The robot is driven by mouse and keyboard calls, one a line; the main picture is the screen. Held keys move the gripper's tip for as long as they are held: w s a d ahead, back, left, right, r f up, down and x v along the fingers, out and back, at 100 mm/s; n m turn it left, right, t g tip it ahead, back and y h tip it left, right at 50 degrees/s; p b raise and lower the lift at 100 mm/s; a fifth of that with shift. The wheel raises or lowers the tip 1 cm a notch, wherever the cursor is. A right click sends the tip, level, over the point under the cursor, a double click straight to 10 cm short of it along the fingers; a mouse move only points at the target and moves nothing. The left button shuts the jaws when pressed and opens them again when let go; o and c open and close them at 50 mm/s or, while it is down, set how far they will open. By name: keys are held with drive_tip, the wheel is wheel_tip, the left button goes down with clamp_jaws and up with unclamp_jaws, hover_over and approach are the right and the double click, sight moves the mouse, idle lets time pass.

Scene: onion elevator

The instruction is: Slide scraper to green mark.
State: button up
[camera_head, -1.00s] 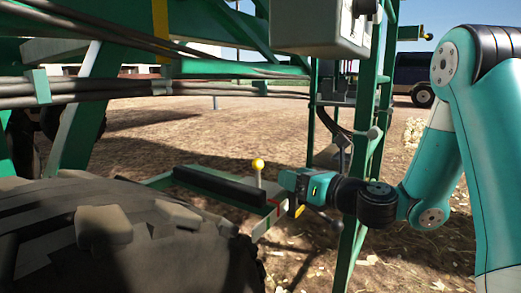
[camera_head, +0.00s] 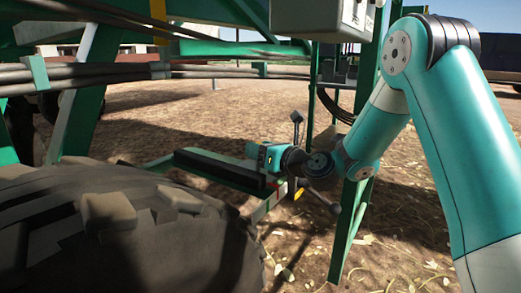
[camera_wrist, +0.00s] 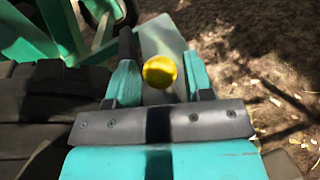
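A yellow ball knob (camera_wrist: 161,71) shows in the wrist view between the two fingers of my gripper (camera_wrist: 159,60). Gaps show on both sides of the knob, so the fingers look open around it. The bar's dark end also shows beyond the left finger in the wrist view. I cannot make out which part is the scraper. A red patch (camera_head: 273,184) lies just below my gripper. I cannot make out a distinct green mark.
A large tyre (camera_head: 130,230) fills the lower left, close to the bar. A green upright post (camera_head: 352,215) stands right of my gripper, by my forearm. A grey box (camera_head: 320,18) hangs above. Dry ground lies open beyond.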

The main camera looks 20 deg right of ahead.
clamp_jaws()
drive_tip(key=s+a, duration=0.1)
drive_tip(key=s+a+p, duration=0.1)
drive_tip(key=a, duration=0.1)
drive_tip(key=shift+s+a, duration=0.2)
drive_tip(key=shift+o, duration=1.6)
unclamp_jaws()
